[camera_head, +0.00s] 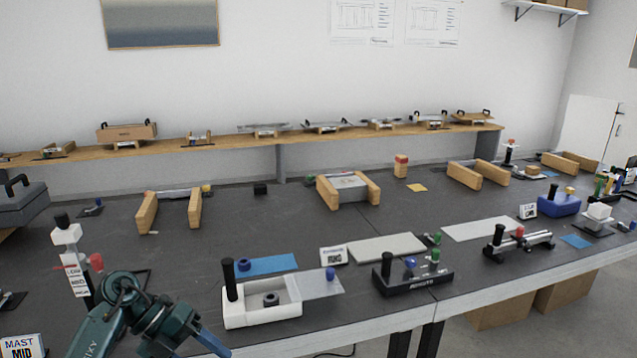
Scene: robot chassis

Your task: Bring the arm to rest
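My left arm (150,318), dark teal, comes in from the bottom left in the head view. It is bent, with its upper joint in front of the table's front left part, beside a white box with a black handle. I cannot make out separate fingertips or whether the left gripper is open or shut. I see nothing held. My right arm and gripper are not in view.
The dark table (290,225) carries a white box (262,308), a black fixture (412,280), a blue mat (266,264) and several wooden-sided stands. A labelled white mast (75,278) stands close to the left arm. A wooden shelf (240,143) runs behind. Bare tabletop lies mid-left.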

